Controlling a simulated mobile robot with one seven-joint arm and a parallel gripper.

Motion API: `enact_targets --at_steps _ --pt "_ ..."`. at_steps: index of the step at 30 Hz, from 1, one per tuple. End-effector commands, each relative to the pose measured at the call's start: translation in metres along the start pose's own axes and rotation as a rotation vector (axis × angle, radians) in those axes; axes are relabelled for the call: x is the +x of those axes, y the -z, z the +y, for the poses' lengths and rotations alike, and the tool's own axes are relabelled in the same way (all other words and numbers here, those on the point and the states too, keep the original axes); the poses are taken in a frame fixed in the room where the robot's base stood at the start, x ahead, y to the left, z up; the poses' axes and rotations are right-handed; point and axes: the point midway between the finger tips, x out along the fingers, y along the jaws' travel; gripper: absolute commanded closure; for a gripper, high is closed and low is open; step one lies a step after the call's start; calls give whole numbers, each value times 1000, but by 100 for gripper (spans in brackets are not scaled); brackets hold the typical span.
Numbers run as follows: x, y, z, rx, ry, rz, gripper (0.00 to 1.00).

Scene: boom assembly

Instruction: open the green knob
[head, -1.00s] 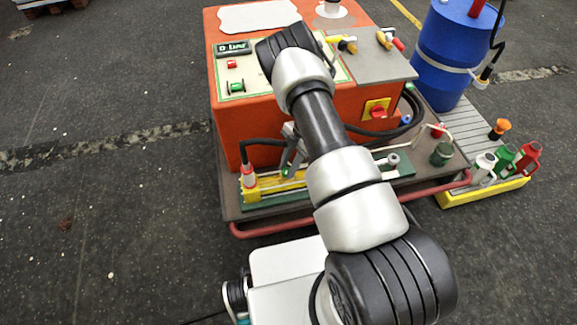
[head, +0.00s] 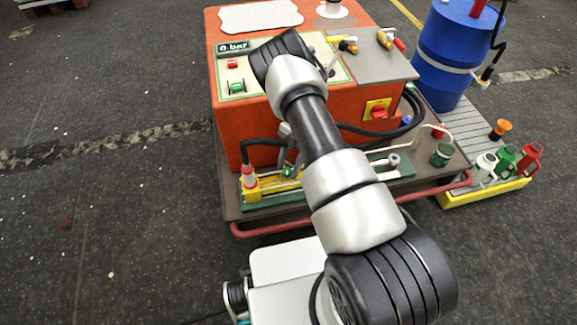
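A small green knob (head: 288,172) sits low at the front of the orange machine, beside the yellow block. Another green knob-like part (head: 236,88) is on the cream control panel, below a red button. My gripper (head: 291,158) shows only in part, as grey pieces close to the low green knob, behind my arm. I cannot tell whether it touches the knob, or whether its fingers are open or shut. My arm hides much of the middle of the machine front.
The orange machine (head: 238,127) stands on a base with a red rail (head: 270,230). A display on its panel reads 0 bar. A blue barrel (head: 445,55) and several coloured cans stand at the right.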

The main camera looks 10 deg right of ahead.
Motion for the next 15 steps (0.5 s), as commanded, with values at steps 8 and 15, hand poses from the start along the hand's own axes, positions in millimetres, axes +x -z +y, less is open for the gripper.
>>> enact_targets --at_steps 8,15 --pt "0 0 0 1 0 0 55" --pt "-23 9 1 0 -2 -2 55"
